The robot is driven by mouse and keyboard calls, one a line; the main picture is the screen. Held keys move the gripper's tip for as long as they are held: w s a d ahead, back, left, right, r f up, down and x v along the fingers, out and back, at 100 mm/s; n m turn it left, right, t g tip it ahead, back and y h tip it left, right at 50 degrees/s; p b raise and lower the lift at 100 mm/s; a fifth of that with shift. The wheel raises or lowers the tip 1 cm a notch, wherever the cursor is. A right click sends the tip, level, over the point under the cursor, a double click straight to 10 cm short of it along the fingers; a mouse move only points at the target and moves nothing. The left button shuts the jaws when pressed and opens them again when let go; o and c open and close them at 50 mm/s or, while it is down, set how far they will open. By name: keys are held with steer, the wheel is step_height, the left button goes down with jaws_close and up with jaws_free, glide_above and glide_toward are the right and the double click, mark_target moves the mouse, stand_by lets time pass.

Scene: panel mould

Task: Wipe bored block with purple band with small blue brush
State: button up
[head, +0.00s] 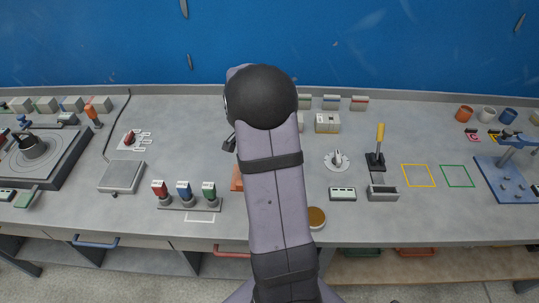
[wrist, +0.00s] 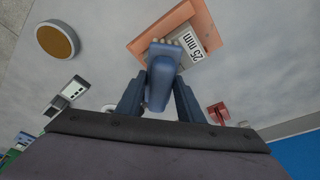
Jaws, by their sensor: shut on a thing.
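My gripper (wrist: 158,88) is shut on the small blue brush (wrist: 160,72), which sits between its two dark blue fingers in the wrist view. A pale block or plate marked "25 mm" (wrist: 200,46) lies on that tray, beside the brush head. I cannot tell whether the brush touches it. No purple band can be made out, and the brush covers part of this piece. In the head view my arm hides the brush and most of the orange-brown tray (head: 236,180).
A round brown-topped piece (head: 316,217) stands near the front edge. A rack with red, blue and green-topped pieces (head: 188,204) stands left of my arm. A grey open box (head: 383,193) and yellow-handled tool (head: 379,146) stand right. The yellow (head: 418,176) and green (head: 457,176) outlines are empty.

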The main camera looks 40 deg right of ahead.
steer(key=shift+w+a+p, duration=0.4)
steer(key=shift+w+a, duration=1.45)
steer(key=shift+a, duration=0.1)
steer(key=shift+s+d+p, duration=0.7)
steer(key=shift+s+d, duration=1.75)
steer(key=shift+d, duration=0.05)
steer(key=shift+s+r+p, duration=0.2)
steer(key=shift+s+p, duration=0.05)
steer(key=shift+p, duration=0.1)
steer(key=shift+w+a+f+b, duration=0.3)
steer(key=shift+w+f+b, duration=0.05)
steer(key=shift+w+b, duration=0.05)
steer(key=shift+w+a+r+b, duration=0.1)
steer(key=shift+w+a+b, duration=0.5)
steer(key=shift+w+a, duration=1.6)
steer(key=shift+s+d+b, duration=0.4)
steer(key=shift+s+d, duration=1.9)
steer(key=r+p, duration=0.2)
steer(key=r, duration=0.1)
steer(key=shift+s+d+r, duration=0.2)
steer(key=shift+r, duration=0.05)
steer(key=shift+r+p, duration=1.55)
steer(key=shift+r, duration=0.8)
